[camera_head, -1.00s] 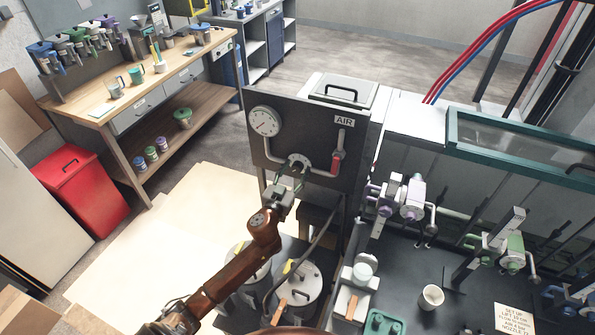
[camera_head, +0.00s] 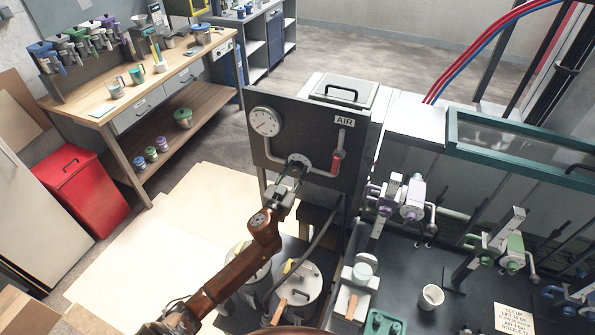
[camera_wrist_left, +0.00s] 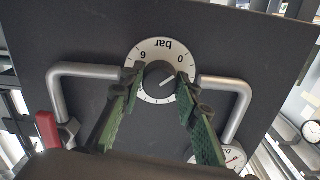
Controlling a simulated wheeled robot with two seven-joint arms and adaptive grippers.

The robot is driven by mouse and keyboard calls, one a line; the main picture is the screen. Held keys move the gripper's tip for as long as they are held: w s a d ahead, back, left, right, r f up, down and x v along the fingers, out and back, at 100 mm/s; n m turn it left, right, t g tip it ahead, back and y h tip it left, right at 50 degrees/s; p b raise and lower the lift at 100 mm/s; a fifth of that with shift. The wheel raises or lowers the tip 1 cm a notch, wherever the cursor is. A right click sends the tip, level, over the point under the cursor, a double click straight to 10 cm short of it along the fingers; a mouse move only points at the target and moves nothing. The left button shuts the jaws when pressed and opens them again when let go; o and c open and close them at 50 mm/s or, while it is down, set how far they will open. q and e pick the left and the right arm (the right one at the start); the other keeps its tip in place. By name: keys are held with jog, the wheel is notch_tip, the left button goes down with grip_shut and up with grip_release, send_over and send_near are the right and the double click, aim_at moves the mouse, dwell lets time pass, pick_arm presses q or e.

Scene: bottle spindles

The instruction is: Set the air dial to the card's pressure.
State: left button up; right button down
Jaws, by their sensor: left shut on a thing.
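The air dial (camera_head: 299,160) is a round white-rimmed knob on the dark panel (camera_head: 318,104). In the left wrist view the dial (camera_wrist_left: 148,50) appears upside down, with "bar", 0 and 6 on its scale and a light line on its dark knob (camera_wrist_left: 160,75). My left gripper (camera_head: 296,172) is shut on this knob, its green-padded fingers on either side. The round gauge (camera_head: 264,122) at the panel's upper left has a red needle pointing to the lower left. The card (camera_head: 514,318) lies at the lower right; its pressure figure is too small to read surely. My right gripper is not visible.
A red-handled valve (camera_head: 337,160) sits on the pipe right of the dial, under the AIR label (camera_head: 344,121). Lidded pots (camera_head: 298,288) stand below my left arm. Bottle spindles (camera_head: 404,199), a white cup (camera_head: 431,297) and a dark bench fill the right.

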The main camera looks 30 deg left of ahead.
pick_arm(q)
jog(key=m+p, duration=0.1)
jog(key=m, duration=0.3)
jog(key=shift+r+m, duration=0.1)
jog(key=shift+m, duration=0.2)
jog(key=m+p, duration=0.1)
jog(key=m, duration=0.3)
jog(key=m+p, duration=0.1)
jog(key=m, duration=0.4)
jog(key=m+p, duration=0.1)
jog(key=m, duration=0.3)
jog(key=shift+m, duration=0.3)
jog(key=m+p, duration=0.1)
jog(key=m, duration=0.3)
jog(key=shift+m, duration=0.3)
jog(key=m+p, duration=0.1)
jog(key=m, duration=0.2)
jog(key=shift+m+p, duration=0.3)
jog(key=m+p, duration=0.2)
jog(key=m, duration=0.2)
jog(key=m+p, duration=0.1)
jog(key=m, duration=0.3)
jog(key=shift+m+p, duration=0.3)
jog(key=shift+p, duration=0.05)
